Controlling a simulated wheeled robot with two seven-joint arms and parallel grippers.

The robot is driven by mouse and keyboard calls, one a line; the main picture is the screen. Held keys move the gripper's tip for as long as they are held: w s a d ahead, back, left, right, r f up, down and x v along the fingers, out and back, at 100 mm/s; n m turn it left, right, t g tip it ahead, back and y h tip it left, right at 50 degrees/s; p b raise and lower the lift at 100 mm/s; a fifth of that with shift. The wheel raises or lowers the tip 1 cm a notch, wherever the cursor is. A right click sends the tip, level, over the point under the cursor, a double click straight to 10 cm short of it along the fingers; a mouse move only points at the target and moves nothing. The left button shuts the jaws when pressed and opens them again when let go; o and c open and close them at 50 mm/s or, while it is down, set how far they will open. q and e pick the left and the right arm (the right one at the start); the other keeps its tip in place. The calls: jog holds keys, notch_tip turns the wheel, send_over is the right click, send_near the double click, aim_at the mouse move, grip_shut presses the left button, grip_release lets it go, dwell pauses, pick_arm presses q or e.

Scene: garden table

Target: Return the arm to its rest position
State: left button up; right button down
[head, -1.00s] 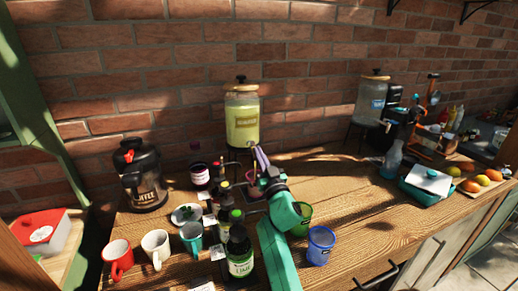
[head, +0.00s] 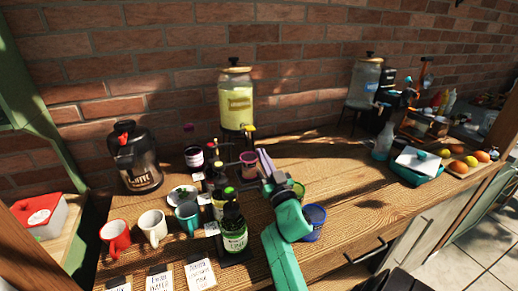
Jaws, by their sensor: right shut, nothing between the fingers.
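My right arm (head: 285,235), teal, reaches in from the bottom edge over the wooden counter. Its gripper (head: 264,160) is shut and empty, its purple-grey fingers pointing away towards the wall. The gripper is just right of a pink-red cup (head: 249,163) near the drink dispenser; I cannot tell whether they touch. A blue cup (head: 315,222) stands right of the arm, and a green cup (head: 299,190) is partly hidden behind it. My left gripper is not in the view.
A dark green bottle (head: 234,232) and other bottles stand close left of the arm. Red (head: 116,238), white (head: 153,228) and teal (head: 188,217) mugs stand further left. The lemonade dispenser (head: 236,100) is behind. The counter (head: 345,170) right of the cups is clear.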

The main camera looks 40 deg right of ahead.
jog(key=shift+s+a, duration=0.1)
jog(key=shift+s, duration=0.15)
jog(key=shift+r, duration=0.1)
